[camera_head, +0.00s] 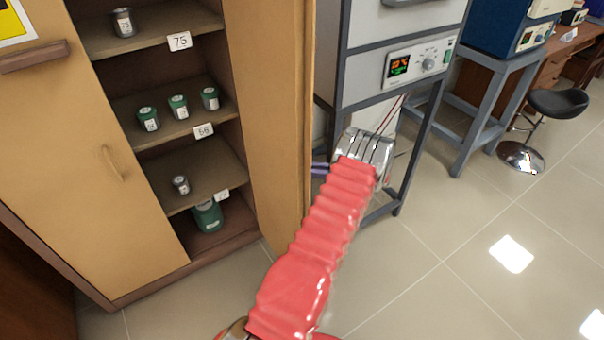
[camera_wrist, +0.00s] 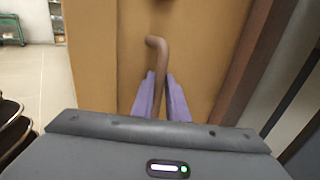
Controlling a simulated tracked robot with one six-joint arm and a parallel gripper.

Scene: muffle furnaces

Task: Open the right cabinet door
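The wooden cabinet's right door (camera_head: 272,110) stands swung out from the frame, its inner face showing in the head view. Its outer face (camera_wrist: 105,60) fills much of the wrist view. A brown bent handle (camera_wrist: 161,58) is on that face. My gripper (camera_head: 320,168) is at the outer side of the door, its purple fingers mostly hidden in the head view. In the wrist view the fingers of my gripper (camera_wrist: 161,78) lie close on both sides of the handle and appear shut on it. The handle's lower part is hidden.
The left door (camera_head: 70,160) is closed. Open shelves (camera_head: 150,80) hold small green and grey containers. A grey metal stand with a furnace control panel (camera_head: 418,62) is close behind my gripper. A black stool (camera_head: 555,103) stands at right. The tiled floor (camera_head: 440,240) is clear.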

